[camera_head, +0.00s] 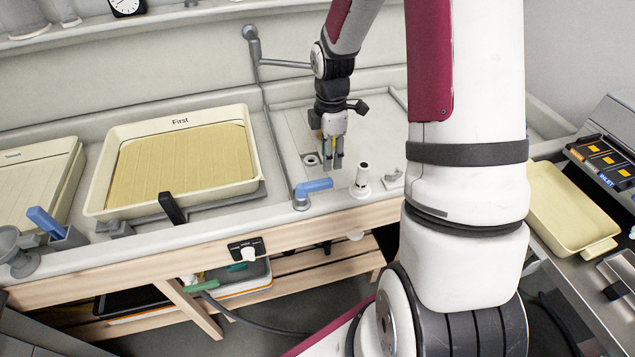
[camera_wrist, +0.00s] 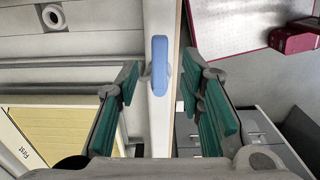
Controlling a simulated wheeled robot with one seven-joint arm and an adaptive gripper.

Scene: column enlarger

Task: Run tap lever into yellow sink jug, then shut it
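The blue tap lever (camera_head: 318,186) sits on a grey tap body at the sink's front rim, pointing right. In the wrist view the lever (camera_wrist: 160,66) appears between the two green-padded fingers, not touching either. My gripper (camera_head: 337,164) points down over the sink, just behind the lever in the head view. It is open and empty; its spread fingertips also show in the wrist view (camera_wrist: 159,80). I cannot make out a yellow jug; a small yellowish patch beside my gripper is too small to identify. No water flow is visible.
A cream tray marked First (camera_head: 252,150) lies left of the tap. A white knobbed fitting (camera_head: 362,180) stands right of the lever. A round drain (camera_head: 311,160) shows in the sink floor. A second cream tray (camera_head: 570,210) lies at the right. A grey upright pipe (camera_head: 257,60) stands behind.

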